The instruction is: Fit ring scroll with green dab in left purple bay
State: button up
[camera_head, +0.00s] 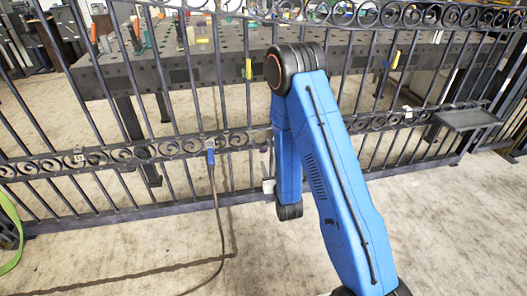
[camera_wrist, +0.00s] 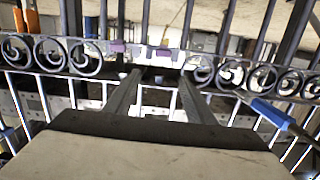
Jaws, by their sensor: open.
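My gripper (camera_wrist: 158,76) is open in the wrist view, its two dark fingers reaching toward the gate's scroll band. Two purple marks show on the band's upper rail, a left one (camera_wrist: 117,46) and a right one (camera_wrist: 163,52). The stretch of band below them, between the fingers, shows no clear full ring. Something small and dark lies between the fingertips, too unclear to name. I cannot make out a green dab or the ring scroll for certain in either view. In the head view my blue arm hides my gripper and the band behind it.
The dark gate (camera_head: 130,155) spans the head view, with rows of ring scrolls and upright bars. A blue-handled tool (camera_head: 210,157) with a cable hangs on it; its handle also shows in the wrist view (camera_wrist: 268,112). A small shelf (camera_head: 468,118) juts out at right. A workbench stands behind.

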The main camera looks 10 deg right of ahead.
aim_at(264, 151)
jog(key=shift+t, duration=0.6)
jog(key=w+f, duration=0.1)
jog(key=w, duration=0.9)
jog(key=w+f, duration=0.1)
jog(key=w, duration=0.4)
jog(key=shift+a+f, duration=0.2)
jog(key=shift+f, duration=0.15)
jog(key=c, duration=1.2)
jog(key=shift+s, duration=2.7)
grip_shut()
jog(key=shift+w, duration=0.1)
jog(key=o, duration=1.2)
grip_release()
